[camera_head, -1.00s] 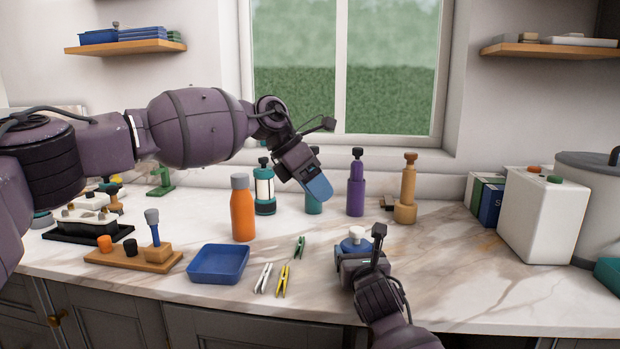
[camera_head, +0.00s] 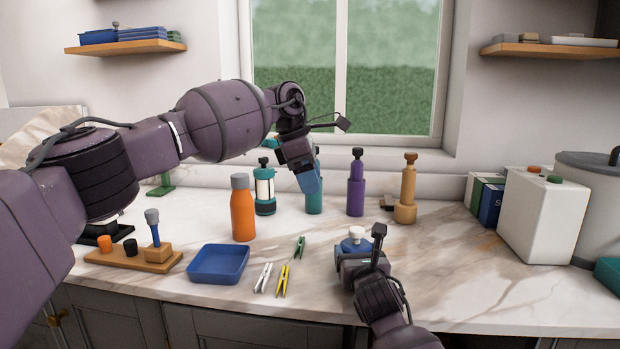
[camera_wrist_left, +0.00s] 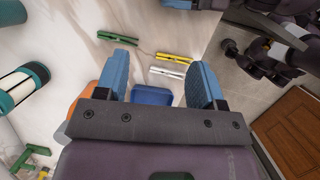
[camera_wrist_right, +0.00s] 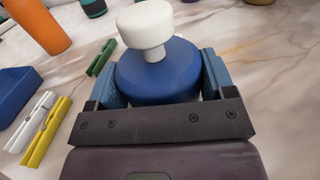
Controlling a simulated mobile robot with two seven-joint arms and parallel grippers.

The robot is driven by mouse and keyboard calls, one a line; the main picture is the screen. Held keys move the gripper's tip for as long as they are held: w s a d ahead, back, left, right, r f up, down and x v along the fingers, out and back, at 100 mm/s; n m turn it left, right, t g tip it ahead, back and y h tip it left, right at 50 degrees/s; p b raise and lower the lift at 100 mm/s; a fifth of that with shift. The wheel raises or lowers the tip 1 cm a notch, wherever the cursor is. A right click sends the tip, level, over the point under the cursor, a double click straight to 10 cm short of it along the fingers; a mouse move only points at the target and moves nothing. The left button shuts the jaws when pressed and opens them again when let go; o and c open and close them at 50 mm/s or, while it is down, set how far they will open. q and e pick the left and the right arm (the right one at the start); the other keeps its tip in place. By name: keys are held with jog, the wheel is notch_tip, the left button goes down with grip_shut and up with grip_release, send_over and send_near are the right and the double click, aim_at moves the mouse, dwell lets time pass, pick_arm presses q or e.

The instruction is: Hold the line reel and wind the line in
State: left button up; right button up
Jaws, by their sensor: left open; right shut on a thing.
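The line reel (camera_head: 355,245) is a blue round body with a white knob (camera_wrist_right: 144,24) on top; it stands on the counter at the front right of the middle. My right gripper (camera_head: 352,259) is shut on the reel's blue body (camera_wrist_right: 157,78), one finger on each side in the right wrist view. The white knob is free above the fingers. My left gripper (camera_head: 308,184) is open and empty, in the air above the back of the counter, left of and higher than the reel. Its two blue fingers (camera_wrist_left: 161,88) are wide apart in the left wrist view. No line is visible.
Clothes pegs (camera_head: 282,280), a blue tray (camera_head: 218,264) and an orange bottle (camera_head: 242,208) are left of the reel. Purple (camera_head: 356,186) and tan (camera_head: 406,190) bottles stand behind it. A white box (camera_head: 541,216) is at right. The counter right of the reel is clear.

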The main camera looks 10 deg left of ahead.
pick_arm(q)
jog(key=m+t+h, duration=0.4)
jog(key=m+h, duration=0.5)
jog(key=m, duration=2.4)
send_near(356, 228)
jog(key=x, duration=0.9)
jog(key=shift+d+f, duration=0.1)
jog(key=shift+d, duration=0.05)
